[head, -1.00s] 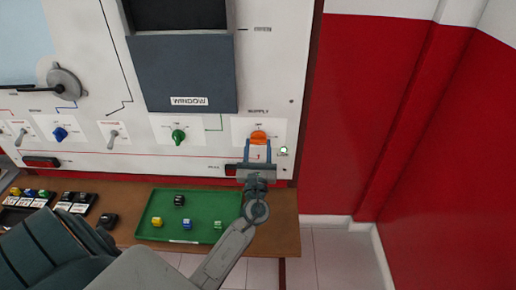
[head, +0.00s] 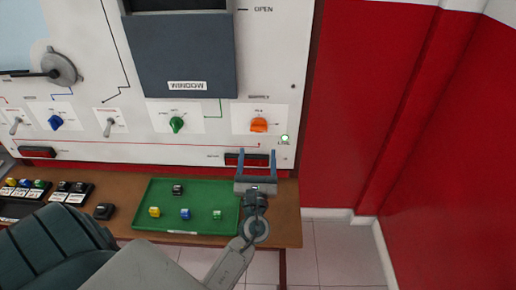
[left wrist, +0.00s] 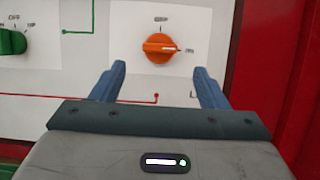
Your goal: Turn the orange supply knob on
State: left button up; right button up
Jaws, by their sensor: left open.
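The orange supply knob (head: 259,125) sits on a white plate at the panel's lower right. In the left wrist view the knob (left wrist: 160,48) has its white pointer mark to the right, toward the label that appears to read ON. My left gripper (head: 257,153) is open and empty, below the knob and apart from it. In the left wrist view its two fingers stand below the knob, to either side. A small lamp (head: 285,138) right of the knob glows pale green. My right gripper is not in view.
A green knob (head: 176,124) is left of the orange one. A red block (head: 234,159) is on the panel behind my left fingers. A green tray (head: 160,222) with several small coloured pieces lies on the brown table (head: 287,210) below. Open floor is at right.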

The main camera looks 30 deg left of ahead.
pick_arm(q)
jog(key=b+v, duration=0.1)
jog(key=v, duration=0.2)
jog(key=shift+s+d, duration=0.15)
jog(key=shift+s, duration=0.05)
dwell(0.3)
jog(key=shift+f, duration=0.1)
